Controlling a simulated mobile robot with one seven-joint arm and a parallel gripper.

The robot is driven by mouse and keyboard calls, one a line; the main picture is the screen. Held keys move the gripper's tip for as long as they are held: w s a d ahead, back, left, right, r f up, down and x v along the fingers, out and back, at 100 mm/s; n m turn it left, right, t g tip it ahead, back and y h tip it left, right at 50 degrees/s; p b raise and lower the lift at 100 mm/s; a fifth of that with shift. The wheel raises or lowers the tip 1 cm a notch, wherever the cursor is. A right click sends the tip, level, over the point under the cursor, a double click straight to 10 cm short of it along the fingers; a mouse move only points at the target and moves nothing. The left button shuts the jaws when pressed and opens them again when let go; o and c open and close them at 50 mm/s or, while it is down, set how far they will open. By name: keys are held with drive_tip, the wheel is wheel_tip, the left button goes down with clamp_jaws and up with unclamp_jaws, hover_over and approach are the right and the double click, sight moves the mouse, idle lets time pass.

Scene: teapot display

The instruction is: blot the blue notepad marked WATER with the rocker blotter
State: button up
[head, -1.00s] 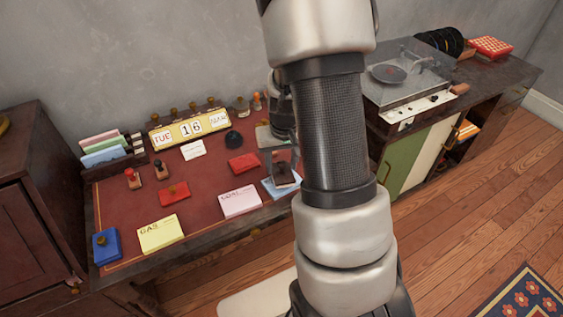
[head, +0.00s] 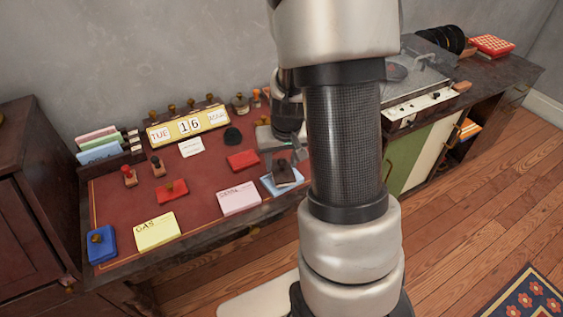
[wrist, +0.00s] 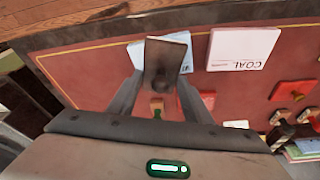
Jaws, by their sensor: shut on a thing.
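The rocker blotter (head: 286,174), a dark curved block with a knob on top, is at the right front of the red desk top. It also shows in the wrist view (wrist: 166,58), between my fingers. My gripper (wrist: 160,84) is shut on its knob. The blue notepad (head: 268,185) lies under the blotter, mostly covered, with its left and front edges showing. I cannot tell whether blotter and pad touch.
A pink COAL notepad (head: 239,198) lies just left, and a yellow GAS notepad (head: 156,231) further left. A red block (head: 243,160) lies behind. Stamps, a calendar (head: 188,125) and a blue box (head: 101,245) stand around. A record player (head: 415,98) is at right.

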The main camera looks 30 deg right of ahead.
drive_tip(key=shift+s+a+f+t+b, duration=0.15)
drive_tip(key=shift+s+t+b, duration=0.4)
drive_tip(key=shift+b, duration=1.6)
drive_tip(key=shift+s+a+r+t+h+b, duration=0.1)
drive_tip(key=shift+s+t+h+b, duration=0.35)
drive_tip(key=shift+b, duration=1)
drive_tip(key=shift+r+t+y+b, duration=0.1)
drive_tip(key=shift+t+b, duration=0.6)
drive_tip(key=shift+b, duration=0.75)
drive_tip(key=shift+w+r+p, duration=0.1)
drive_tip(key=shift+p, duration=0.5)
drive_tip(key=shift+w+g+p, duration=0.5)
drive_tip(key=shift+g+p, duration=0.5)
drive_tip(key=shift+p, duration=2.1)
drive_tip(key=shift+f+p, duration=0.25)
drive_tip(key=shift+p, duration=0.25)
drive_tip(key=shift+w+d+r+g+p, duration=0.15)
drive_tip(key=shift+g+p, duration=0.25)
drive_tip(key=shift+p, duration=0.5)
